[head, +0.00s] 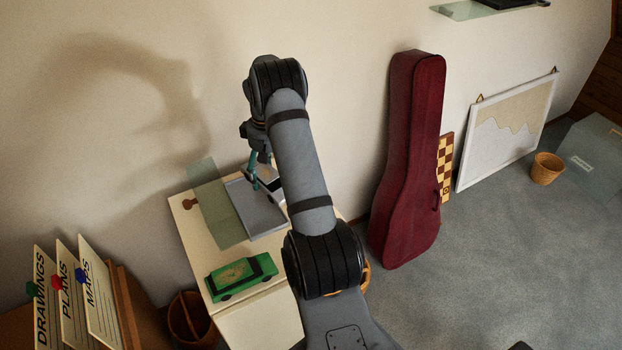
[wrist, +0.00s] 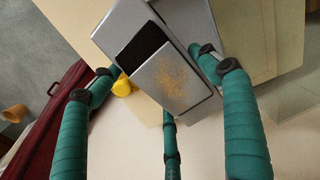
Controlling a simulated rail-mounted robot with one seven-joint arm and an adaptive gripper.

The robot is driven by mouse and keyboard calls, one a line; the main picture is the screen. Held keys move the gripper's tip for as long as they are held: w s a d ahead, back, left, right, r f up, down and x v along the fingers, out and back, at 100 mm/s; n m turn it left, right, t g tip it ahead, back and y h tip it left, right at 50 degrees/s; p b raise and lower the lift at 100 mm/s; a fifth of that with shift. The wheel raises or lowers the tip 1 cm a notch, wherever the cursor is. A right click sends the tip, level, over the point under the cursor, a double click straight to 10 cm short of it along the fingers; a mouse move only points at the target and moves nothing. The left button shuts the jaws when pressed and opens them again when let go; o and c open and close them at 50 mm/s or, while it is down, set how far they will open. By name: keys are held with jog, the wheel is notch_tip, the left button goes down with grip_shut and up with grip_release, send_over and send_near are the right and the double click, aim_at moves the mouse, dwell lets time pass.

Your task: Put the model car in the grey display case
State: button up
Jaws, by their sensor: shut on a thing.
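The green model car (head: 240,275) sits on the near part of the pale cabinet top, in the head view. The grey display case (head: 255,207) lies behind it, toward the wall. My gripper (head: 259,177) is over the case's far side. Its teal fingers (wrist: 165,72) are shut on the grey panel. The exact contact is partly hidden, and I cannot tell whether the panel is lifted clear of the case.
A translucent greenish sheet (head: 217,205) lies left of the case. File cards (head: 75,300) stand at the lower left, near a brown basket (head: 188,318). A red instrument case (head: 407,165) leans on the wall at right. My forearm covers the cabinet's right side.

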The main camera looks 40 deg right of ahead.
aim_at(255, 168)
jog(key=w+a+m, duration=0.2)
jog(key=w+a, duration=0.1)
jog(key=shift+w+f+m, duration=0.25)
jog(key=shift+w+m, duration=0.1)
jog(key=shift+m, duration=0.05)
notch_tip(255, 168, down, 9)
jog(key=b, duration=0.6)
jog(key=shift+r+b, duration=0.2)
jog(key=shift+b, duration=0.2)
jog(key=shift+f, duration=0.3)
jog(key=o, duration=1.5)
notch_tip(255, 168, up, 12)
jog(key=shift+r, duration=0.1)
jog(key=shift+f, duration=0.2)
